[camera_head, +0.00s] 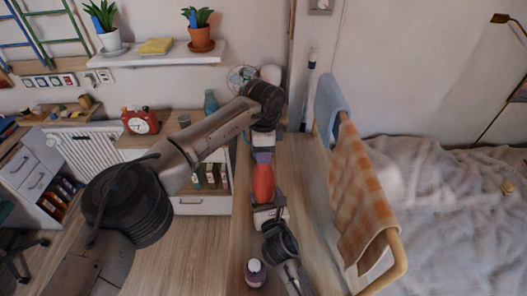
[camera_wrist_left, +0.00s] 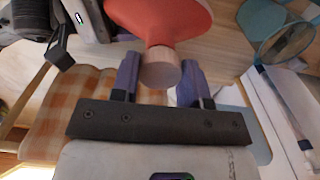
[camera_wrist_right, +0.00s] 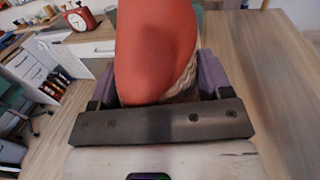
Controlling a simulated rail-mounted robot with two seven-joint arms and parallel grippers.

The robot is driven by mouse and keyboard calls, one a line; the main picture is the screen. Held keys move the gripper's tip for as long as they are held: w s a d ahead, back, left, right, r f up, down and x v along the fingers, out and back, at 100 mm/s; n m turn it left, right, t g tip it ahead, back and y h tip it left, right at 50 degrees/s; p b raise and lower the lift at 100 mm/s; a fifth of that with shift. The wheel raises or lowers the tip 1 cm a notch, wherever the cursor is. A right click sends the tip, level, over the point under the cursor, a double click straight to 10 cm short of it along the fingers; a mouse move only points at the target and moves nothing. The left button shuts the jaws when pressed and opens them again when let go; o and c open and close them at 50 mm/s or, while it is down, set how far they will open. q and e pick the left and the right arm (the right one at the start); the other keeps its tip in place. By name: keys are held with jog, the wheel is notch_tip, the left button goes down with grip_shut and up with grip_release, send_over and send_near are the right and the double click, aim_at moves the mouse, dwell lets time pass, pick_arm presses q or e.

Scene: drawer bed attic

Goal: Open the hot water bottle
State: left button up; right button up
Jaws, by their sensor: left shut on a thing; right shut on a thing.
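The hot water bottle (camera_head: 263,184) is red-orange and is held between my two grippers over the wooden top. Its neck and wooden stopper (camera_wrist_left: 160,70) show in the left wrist view, with the stopper at the mouth. I cannot tell whether it is seated or loose. My left gripper (camera_head: 262,157) is at the far end, its purple fingers (camera_wrist_left: 158,82) on either side of the stopper and shut on it. My right gripper (camera_head: 267,206) is shut on the near end of the bottle body (camera_wrist_right: 155,50). A beige knitted part (camera_wrist_right: 183,85) shows there; the right fingertips are partly hidden.
A rack with an orange checked cloth (camera_head: 362,185) and blue cloth (camera_head: 331,98) stands close on the right. A red clock (camera_head: 140,121) sits at the left. The bed (camera_head: 440,200) is far right.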

jog(key=shift+f, duration=0.1)
pick_arm(q)
jog(key=shift+r, duration=2)
pick_arm(e)
jog(key=o, duration=1.8)
jog(key=shift+c, duration=0.2)
